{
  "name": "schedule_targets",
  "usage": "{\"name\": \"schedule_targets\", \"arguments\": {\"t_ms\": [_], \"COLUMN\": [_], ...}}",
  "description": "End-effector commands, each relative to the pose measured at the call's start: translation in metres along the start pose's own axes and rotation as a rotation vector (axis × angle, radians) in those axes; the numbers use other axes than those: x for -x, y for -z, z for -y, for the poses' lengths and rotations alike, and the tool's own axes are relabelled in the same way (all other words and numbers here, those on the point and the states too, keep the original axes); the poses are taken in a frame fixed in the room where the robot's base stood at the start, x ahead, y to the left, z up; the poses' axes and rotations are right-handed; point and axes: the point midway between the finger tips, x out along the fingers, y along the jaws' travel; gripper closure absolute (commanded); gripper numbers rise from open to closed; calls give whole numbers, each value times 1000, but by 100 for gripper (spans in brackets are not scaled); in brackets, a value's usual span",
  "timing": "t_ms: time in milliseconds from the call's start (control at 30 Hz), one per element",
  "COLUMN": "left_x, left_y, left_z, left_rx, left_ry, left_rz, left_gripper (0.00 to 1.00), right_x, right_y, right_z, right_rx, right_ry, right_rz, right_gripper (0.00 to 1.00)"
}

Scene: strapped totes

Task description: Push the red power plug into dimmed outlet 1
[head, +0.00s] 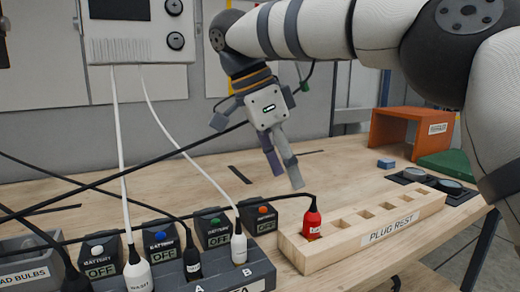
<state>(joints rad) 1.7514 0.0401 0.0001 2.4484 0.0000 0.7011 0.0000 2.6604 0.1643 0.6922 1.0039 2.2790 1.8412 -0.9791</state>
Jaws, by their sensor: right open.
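The red power plug (312,221) stands upright in the leftmost slot of the wooden plug rest (375,236). A black cord leaves its top and runs left. My right gripper (287,176) is open and empty, pointing down above and behind the red plug, apart from it in the picture. A dark outlet strip (250,268) at the bottom holds white and black plugs. Letters A and B show on it. I cannot make out an outlet marked 1. My left gripper is not in view.
Several dark battery boxes (213,226) marked OFF stand behind the strip. White and black cords cross the left side. An orange box (408,130) and green block (446,163) stand right. The table's middle is mostly clear.

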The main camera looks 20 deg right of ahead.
Motion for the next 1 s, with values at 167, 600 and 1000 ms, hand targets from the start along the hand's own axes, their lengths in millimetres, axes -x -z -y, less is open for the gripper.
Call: {"name": "schedule_targets", "arguments": {"t_ms": [167,600,1000], "left_x": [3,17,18], "left_y": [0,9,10], "left_z": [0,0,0], "left_rx": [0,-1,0], "left_ry": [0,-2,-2], "left_rz": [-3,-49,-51], "left_gripper": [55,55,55], "right_x": [-9,-104,-120], "right_y": [2,2,1], "right_z": [-1,-1,0], "right_rx": [-1,-3,-4], "right_ry": [2,2,2], "right_rz": [1,0,1], "right_gripper": [49,49,49]}}
